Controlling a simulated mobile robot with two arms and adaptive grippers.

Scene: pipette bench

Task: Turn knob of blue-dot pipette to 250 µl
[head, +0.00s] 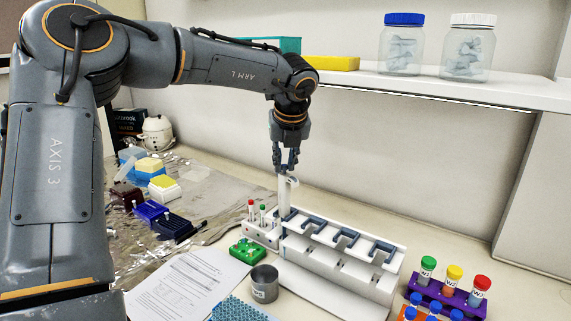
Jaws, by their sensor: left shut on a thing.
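My left gripper (286,160) points down above the left end of the white pipette stand (340,262). It is shut on the top of a white pipette (284,190), which stands upright in the stand's leftmost slot. The gripper's fingers hide the knob, and I cannot see a blue dot or any volume reading at this size. The other slots of the stand, with dark grey holders, look empty. My right gripper is not in view.
A metal cup (264,284), a green rack (247,250) and a blue tip box (240,311) stand in front of the stand. A purple rack (447,297) with capped tubes is at the right. A shelf (480,90) with two jars runs above.

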